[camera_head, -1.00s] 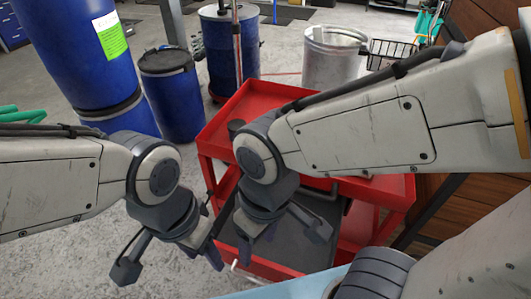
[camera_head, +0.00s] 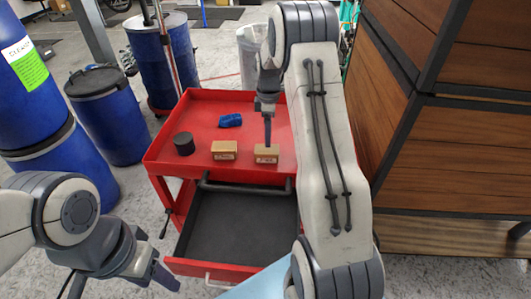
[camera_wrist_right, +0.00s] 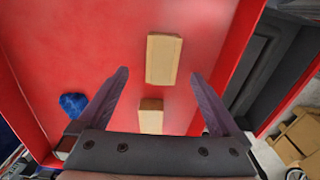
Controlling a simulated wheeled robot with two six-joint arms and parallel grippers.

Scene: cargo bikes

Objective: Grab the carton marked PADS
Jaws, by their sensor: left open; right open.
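Two small tan cartons stand on the red cart's top tray: a left carton (camera_head: 224,150) and a right carton (camera_head: 266,154). Both have small front markings that I cannot read, so I cannot tell which says PADS. My right gripper (camera_head: 267,130) is open and points down just behind or above the right carton. My left gripper (camera_head: 150,268) is open and empty, low at the left of the cart.
The red cart (camera_head: 165,145) also holds a black cylinder (camera_head: 184,143) and a blue object (camera_head: 230,120). Its dark drawer (camera_head: 235,225) is pulled open at the front. Blue barrels (camera_head: 105,110) stand left; a wooden-panelled box (camera_head: 440,150) stands right.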

